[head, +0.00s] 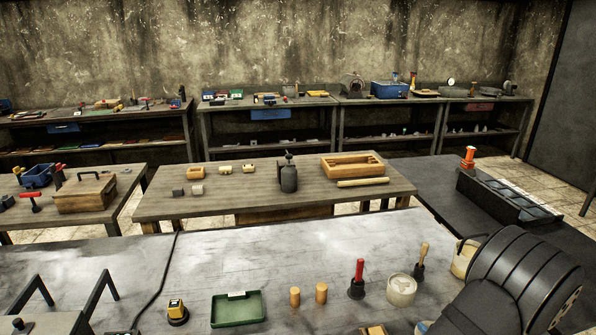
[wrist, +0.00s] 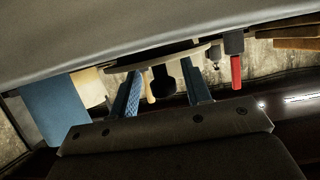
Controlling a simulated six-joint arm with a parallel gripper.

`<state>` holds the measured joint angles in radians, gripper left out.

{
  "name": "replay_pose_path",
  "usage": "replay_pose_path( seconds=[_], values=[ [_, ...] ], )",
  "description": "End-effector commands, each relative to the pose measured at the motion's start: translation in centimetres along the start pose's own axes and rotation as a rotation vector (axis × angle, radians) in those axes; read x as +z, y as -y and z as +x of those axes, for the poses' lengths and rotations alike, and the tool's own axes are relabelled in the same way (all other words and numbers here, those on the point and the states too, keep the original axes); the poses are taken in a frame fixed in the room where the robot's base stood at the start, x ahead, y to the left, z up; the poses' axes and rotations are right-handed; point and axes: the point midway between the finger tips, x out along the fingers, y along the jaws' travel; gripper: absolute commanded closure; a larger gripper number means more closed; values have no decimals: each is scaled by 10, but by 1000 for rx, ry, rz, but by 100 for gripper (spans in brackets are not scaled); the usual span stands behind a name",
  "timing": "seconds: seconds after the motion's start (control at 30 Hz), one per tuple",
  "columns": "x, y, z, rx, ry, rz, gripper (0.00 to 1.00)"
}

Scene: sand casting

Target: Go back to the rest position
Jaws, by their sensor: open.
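In the wrist view my gripper (wrist: 162,88) shows as two blue-grey fingers, spread apart. Nothing is held between them. That view appears upside down, with a grey surface across the top. A dark knobbed shape and a thin pale handle show behind the gap between the fingers; I cannot tell how far off they are. In the head view my dark, ribbed arm fills the lower right corner, and the gripper itself does not show there.
A red-handled tool (head: 357,280), wooden-handled brush (head: 421,260), round white pot (head: 401,290) and pale bucket (head: 463,258) stand near my arm. Two wooden cylinders (head: 295,297) (head: 321,292) and a green tray (head: 237,309) sit further left. The near table's middle (head: 260,260) is clear.

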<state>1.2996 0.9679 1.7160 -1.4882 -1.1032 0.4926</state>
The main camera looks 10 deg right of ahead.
Motion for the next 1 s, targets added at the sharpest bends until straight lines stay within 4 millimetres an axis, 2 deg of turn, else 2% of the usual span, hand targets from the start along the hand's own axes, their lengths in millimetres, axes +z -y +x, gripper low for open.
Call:
replay_pose_path(
  seconds=[0.03,0.2,0.4,0.83,1.0],
  values=[
    [0,0,3,0,1,0,56],
    [-21,-1,-7,1,0,-2,56],
    [-32,0,-11,1,0,-1,56],
    [-32,0,-12,0,1,1,56],
    [-20,0,-7,-1,2,4,56]
  ],
)
